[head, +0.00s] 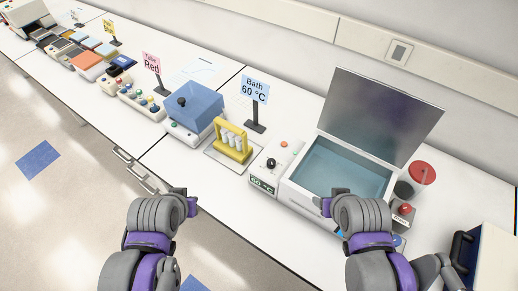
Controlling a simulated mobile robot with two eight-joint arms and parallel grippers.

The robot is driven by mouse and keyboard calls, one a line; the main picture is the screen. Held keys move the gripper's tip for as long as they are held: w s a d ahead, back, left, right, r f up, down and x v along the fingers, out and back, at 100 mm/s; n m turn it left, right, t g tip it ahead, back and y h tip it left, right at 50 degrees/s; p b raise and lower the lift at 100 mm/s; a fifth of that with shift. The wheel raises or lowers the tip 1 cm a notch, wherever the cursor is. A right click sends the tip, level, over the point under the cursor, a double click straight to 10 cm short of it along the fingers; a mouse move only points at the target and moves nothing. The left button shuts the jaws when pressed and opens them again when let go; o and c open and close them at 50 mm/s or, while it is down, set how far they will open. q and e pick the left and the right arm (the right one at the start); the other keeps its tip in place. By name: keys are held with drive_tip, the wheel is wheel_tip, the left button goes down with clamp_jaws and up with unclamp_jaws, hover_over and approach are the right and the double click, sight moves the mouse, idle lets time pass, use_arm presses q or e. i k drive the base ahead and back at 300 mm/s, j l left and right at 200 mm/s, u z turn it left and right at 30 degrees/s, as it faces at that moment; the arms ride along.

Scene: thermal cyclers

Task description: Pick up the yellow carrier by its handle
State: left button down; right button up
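The yellow carrier (243,151) stands upright on a flat metal-framed plate (212,152) on the bench, left of the water bath. Its handle (232,128) is a bar across the top, and several pale tubes sit below it. My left gripper (191,206) is in front of the bench edge, lower left of the carrier and apart from it. My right gripper (326,206) is near the front of the bath, to the right of the carrier and apart from it. The fingers of both are small and mostly hidden by the wrists.
The water bath (340,172) has its lid (380,115) raised. A "Bath 60 °C" sign (255,88) stands behind the carrier. A blue-lidded device (195,107) is close on the carrier's left. A red-lidded container (422,173) stands right of the bath.

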sight(237, 148)
drive_tip(key=i+j+u, duration=0.15)
drive_tip(key=j, duration=0.25)
drive_tip(key=i+j+u, duration=0.2)
drive_tip(key=j, duration=0.2)
drive_tip(key=i+j+u, duration=0.15)
drive_tip(key=j, duration=0.25)
